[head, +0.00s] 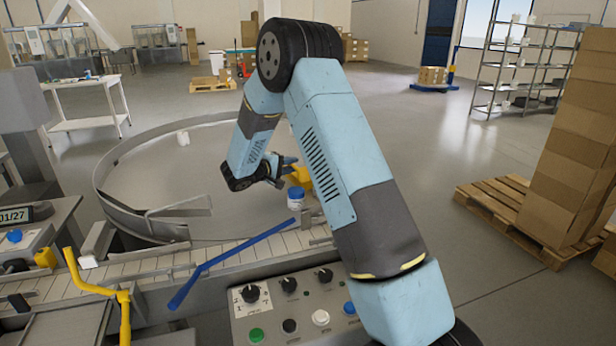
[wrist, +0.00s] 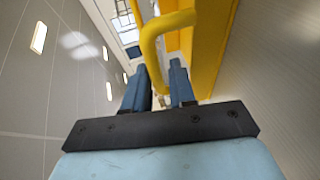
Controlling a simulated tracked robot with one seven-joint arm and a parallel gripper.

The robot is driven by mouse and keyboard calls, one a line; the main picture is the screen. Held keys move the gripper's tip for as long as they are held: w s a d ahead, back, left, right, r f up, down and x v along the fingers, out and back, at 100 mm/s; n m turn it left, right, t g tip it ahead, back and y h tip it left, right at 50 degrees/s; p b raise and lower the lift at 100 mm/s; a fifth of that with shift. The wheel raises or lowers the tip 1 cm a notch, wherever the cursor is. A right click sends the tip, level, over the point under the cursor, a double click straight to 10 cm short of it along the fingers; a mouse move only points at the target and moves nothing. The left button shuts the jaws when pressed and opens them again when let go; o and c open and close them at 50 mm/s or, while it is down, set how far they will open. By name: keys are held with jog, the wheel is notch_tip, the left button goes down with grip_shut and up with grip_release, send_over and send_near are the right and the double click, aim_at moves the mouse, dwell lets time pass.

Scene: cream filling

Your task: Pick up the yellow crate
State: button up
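A yellow thing with a bent tube-like handle (wrist: 152,45) fills the upper middle of the wrist view; its flat yellow side (wrist: 212,45) stands to the right. It may be the crate, but its whole shape is cut off. In the head view a small yellow part (head: 301,181) shows beside my gripper (head: 278,170), the rest hidden behind my arm. In the wrist view my gripper (wrist: 159,75) has its two blue fingers apart. The handle's lower end shows in the gap between them; I cannot tell whether it touches either finger.
A white jar with a blue lid (head: 295,198) stands just below my gripper. A round metal turntable (head: 150,180) lies left, with a conveyor (head: 140,268) and control panel (head: 290,310) in front. Stacked cartons (head: 570,150) stand on a pallet at right. Open floor lies beyond.

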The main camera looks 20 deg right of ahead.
jog(key=shift+w+d, duration=0.2)
jog(key=shift+d, duration=0.05)
jog(key=shift+c, duration=0.5)
grip_shut()
